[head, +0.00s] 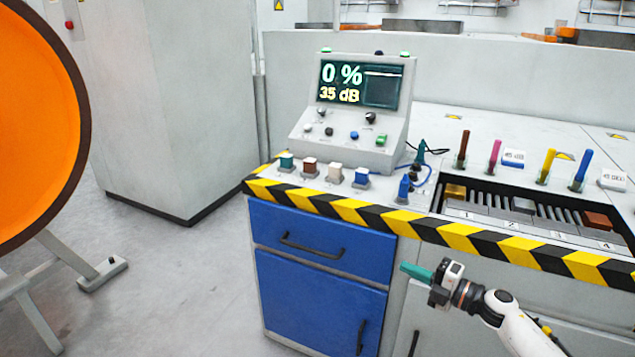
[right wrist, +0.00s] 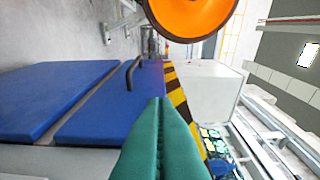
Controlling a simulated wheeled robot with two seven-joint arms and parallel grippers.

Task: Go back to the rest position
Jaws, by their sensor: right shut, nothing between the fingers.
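My right gripper (head: 404,267) has teal fingers and is shut and empty. In the head view it hangs in front of the bench, below the yellow-and-black striped edge, pointing left past the blue drawers. In the right wrist view its closed teal fingers (right wrist: 160,104) fill the lower middle, with the blue drawer fronts (right wrist: 85,110) beside them. It touches nothing that I can see. My left gripper is not in the head view.
The bench (head: 350,208) carries a console (head: 360,85) reading 0 % and 35 dB, several coloured blocks, and a slotted tray (head: 455,207) at right. A large orange wheel (head: 35,125) stands at left beside a grey cabinet (head: 175,100). The floor (head: 185,270) between is clear.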

